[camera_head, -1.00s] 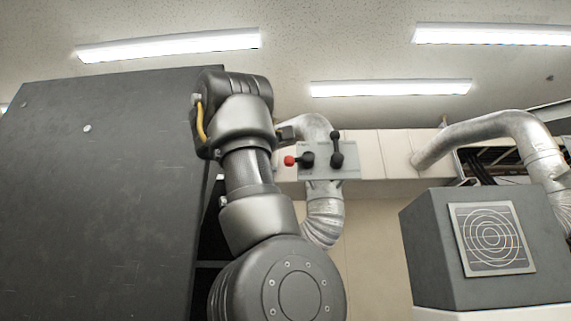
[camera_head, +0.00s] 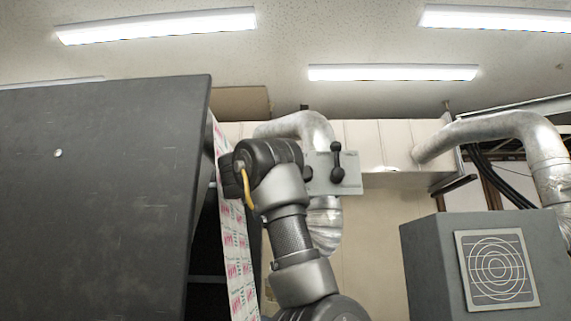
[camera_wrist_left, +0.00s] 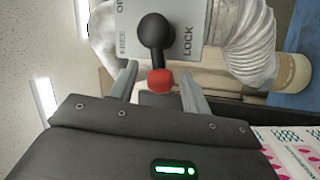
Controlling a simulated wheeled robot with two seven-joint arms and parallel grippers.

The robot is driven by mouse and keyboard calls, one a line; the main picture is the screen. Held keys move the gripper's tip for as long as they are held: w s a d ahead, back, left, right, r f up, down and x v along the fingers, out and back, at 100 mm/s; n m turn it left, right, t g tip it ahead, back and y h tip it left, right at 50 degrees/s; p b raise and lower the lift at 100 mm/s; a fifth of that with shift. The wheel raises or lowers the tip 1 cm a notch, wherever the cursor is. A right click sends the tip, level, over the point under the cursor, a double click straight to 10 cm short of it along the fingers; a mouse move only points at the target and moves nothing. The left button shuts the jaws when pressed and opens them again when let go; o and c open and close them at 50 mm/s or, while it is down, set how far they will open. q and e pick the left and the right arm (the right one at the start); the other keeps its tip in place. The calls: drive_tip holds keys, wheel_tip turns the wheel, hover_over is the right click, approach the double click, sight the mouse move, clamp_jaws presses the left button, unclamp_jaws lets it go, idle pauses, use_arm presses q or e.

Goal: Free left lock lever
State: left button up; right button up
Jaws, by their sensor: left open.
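The left lock lever (camera_wrist_left: 154,42) has a black hub and a red knob (camera_wrist_left: 160,80). In the left wrist view it sits on a grey panel (camera_wrist_left: 196,14) marked FREE and LOCK, with the knob pointing down toward my gripper. My left gripper (camera_wrist_left: 158,72) is open, its two fingers on either side of the red knob, with gaps visible; contact cannot be told. In the head view my left arm hides the gripper and red knob; the lever's black hub (camera_head: 308,173) shows at the panel's (camera_head: 350,184) left. My right gripper is out of view.
A second lever (camera_head: 337,160), all black, stands upright on the panel's right side. A silver duct (camera_head: 300,128) runs behind the panel. A large dark plate (camera_head: 100,200) fills the left, with a printed web (camera_head: 232,250) beside it. A grey box (camera_head: 430,265) stands right.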

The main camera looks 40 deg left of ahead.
use_arm(q)
drive_tip(key=shift+w, duration=0.35)
drive_tip(key=shift+s, duration=0.1)
drive_tip(key=c, duration=1)
drive_tip(key=shift+s+a+r+m+h+b, duration=0.1)
drive_tip(key=shift+a+r+m+h+b, duration=0.1)
drive_tip(key=shift+m+h+b, duration=0.35)
drive_tip(key=shift+r+m+g+b, duration=0.3)
drive_tip(key=shift+m+b, duration=0.45)
drive_tip(key=shift+m, duration=0.2)
drive_tip(key=shift+d+r+m+g+h+b, duration=0.15)
drive_tip(key=shift+r+m+g+h+b, duration=0.3)
drive_tip(key=shift+m, duration=0.65)
drive_tip(key=shift+w+d+r+m+g, duration=0.1)
drive_tip(key=shift+r+m+g, duration=0.15)
drive_tip(key=shift+m, duration=0.3)
drive_tip(key=shift+w+d+r+m+g, duration=0.1)
drive_tip(key=shift+r+m, duration=0.25)
drive_tip(key=shift+m, duration=0.2)
